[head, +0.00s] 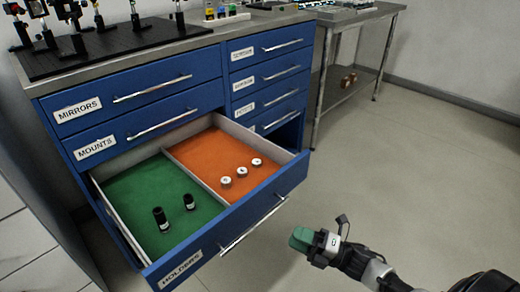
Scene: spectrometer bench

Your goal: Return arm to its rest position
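My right gripper (302,240) is at the lower right, in front of the open drawer (246,234) and to the right of its handle, apart from it. Its arm (372,270) comes in from the lower right corner. The gripper's end is green, and I cannot tell from this angle whether its fingers are open or shut. I see nothing clearly held in it. My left gripper and arm are not in view.
The open drawer, labelled HOLDERS, juts out of the blue cabinet (165,92). Two black holders (160,218) stand on its green side and three white-topped pieces (241,171) on its orange side. A metal table (355,20) stands behind. The floor (430,170) at right is clear.

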